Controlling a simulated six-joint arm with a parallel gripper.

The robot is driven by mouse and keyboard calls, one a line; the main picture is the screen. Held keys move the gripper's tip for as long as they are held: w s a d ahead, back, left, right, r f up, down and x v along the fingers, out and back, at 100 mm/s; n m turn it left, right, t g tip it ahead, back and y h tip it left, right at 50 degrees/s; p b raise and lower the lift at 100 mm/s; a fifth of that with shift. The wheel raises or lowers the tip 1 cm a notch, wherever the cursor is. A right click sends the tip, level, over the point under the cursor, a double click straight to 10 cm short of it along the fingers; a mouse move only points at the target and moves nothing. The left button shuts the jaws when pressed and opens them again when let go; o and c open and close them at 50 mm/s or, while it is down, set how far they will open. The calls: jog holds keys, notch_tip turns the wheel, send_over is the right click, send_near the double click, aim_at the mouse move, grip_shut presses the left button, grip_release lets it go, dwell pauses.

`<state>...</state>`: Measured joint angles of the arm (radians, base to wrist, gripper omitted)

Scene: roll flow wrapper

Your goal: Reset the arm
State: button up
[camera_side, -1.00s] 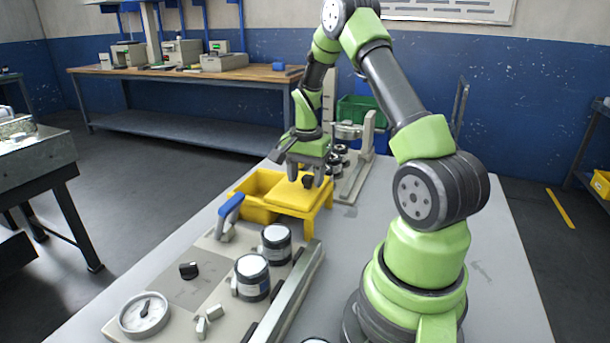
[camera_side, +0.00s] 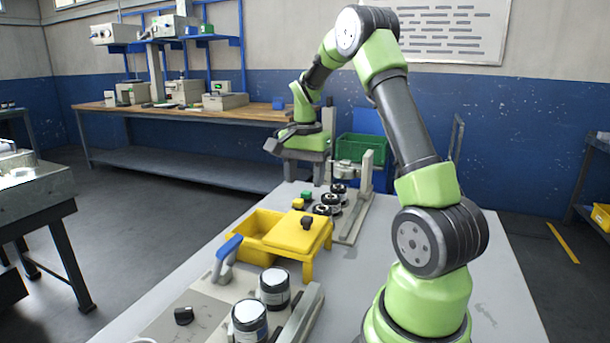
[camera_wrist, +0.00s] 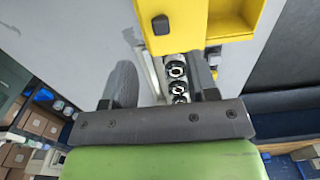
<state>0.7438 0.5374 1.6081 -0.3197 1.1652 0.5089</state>
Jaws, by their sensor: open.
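My gripper (camera_side: 304,174) is raised above the far part of the grey table, higher than the yellow stand and apart from everything on the table. Its two fingers are spread with nothing between them; they also show in the wrist view (camera_wrist: 162,84). The black knob (camera_side: 306,222) sits on the yellow stand (camera_side: 310,238), beside the open yellow bin (camera_side: 252,247). In the wrist view the black knob (camera_wrist: 160,25) lies beyond my fingers.
Several black round parts (camera_side: 327,209) and a grey upright fixture (camera_side: 364,180) stand behind the stand. A green crate (camera_side: 362,148) is farther back. Two dark jars (camera_side: 274,289) and a blue-handled clamp (camera_side: 228,260) are in front. The right side of the table is clear near the stand.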

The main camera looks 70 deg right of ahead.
jog(key=shift+r, duration=0.1)
dwell(0.3)
jog(key=s+a+r+n+t, duration=0.2)
jog(key=a+r+n, duration=0.3)
jog(key=a, duration=0.5)
jog(key=s+a+r+n+t, duration=0.2)
jog(key=a+r+n+t, duration=0.15)
jog(key=a+r, duration=0.4)
jog(key=s+a+f+n+t+y, duration=0.1)
jog(key=s+a+f+n+y, duration=0.1)
jog(key=s+a+n, duration=0.3)
jog(key=s+a, duration=0.1)
jog(key=a, duration=0.2)
jog(key=shift+s+t, duration=0.2)
jog(key=shift+t, duration=0.15)
